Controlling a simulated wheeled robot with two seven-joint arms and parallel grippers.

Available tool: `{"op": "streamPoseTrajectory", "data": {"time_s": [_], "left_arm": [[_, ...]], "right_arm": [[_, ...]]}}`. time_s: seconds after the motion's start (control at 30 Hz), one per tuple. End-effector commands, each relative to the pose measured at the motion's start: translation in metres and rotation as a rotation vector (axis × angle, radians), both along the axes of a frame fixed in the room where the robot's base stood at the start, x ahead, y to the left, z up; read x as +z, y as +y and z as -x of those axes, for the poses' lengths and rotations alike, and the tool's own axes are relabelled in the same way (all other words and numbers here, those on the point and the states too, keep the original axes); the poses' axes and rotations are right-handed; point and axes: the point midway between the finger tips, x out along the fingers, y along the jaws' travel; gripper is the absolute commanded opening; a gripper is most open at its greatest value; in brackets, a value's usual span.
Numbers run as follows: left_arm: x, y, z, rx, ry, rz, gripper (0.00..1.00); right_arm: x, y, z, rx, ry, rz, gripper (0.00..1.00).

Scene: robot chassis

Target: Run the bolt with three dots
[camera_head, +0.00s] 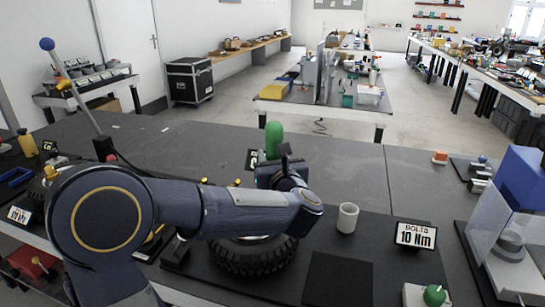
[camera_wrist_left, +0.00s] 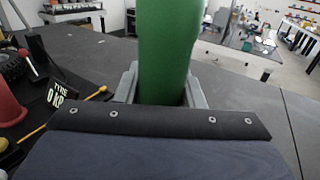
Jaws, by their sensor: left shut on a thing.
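My left gripper (camera_head: 276,163) is shut on a green rounded cylinder (camera_head: 273,138), which stands upright between the fingers above the dark table. In the left wrist view the green cylinder (camera_wrist_left: 168,50) fills the space between the grey fingers (camera_wrist_left: 160,90); its lower end is hidden. A black tyre (camera_head: 252,258) lies on the table under my left forearm, which hides much of it. Small gold tops (camera_head: 236,181) show behind the forearm; I cannot make out dots on any bolt. A sign reading "BOLTS 10 Nm" (camera_head: 415,235) stands at the right. My right gripper is not in view.
A pale open cup (camera_head: 347,217) stands right of the tyre, behind a black square pad (camera_head: 338,280). A clear-and-blue housing (camera_head: 518,190) stands at the far right. A green knob (camera_head: 434,295) is at the front right. The table's back middle is mostly clear.

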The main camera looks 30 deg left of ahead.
Motion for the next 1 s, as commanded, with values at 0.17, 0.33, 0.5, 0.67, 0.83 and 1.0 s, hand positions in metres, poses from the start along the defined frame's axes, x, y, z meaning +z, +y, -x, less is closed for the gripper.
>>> {"op": "streamPoseTrajectory", "data": {"time_s": [0.17, 0.33, 0.5, 0.67, 0.83, 1.0], "left_arm": [[-0.004, 0.0, 0.0, -0.001, 0.007, 0.003, 0.08], [-0.003, 0.0, 0.0, -0.001, 0.009, 0.003, 0.08], [0.013, -0.001, 0.0, -0.002, 0.006, 0.003, 0.08], [0.033, 0.0, 0.0, -0.001, 0.002, 0.002, 0.08], [0.05, 0.0, 0.0, 0.0, 0.0, 0.001, 0.08], [0.055, 0.0, 0.0, -0.001, 0.001, 0.0, 0.08]], "right_arm": [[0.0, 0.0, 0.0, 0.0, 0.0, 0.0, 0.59], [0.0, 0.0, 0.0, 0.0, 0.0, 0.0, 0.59], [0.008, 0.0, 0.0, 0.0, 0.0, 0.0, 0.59], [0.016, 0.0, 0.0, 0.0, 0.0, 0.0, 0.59], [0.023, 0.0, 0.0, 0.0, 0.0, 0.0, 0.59], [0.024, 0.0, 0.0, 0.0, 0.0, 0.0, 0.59]]}}
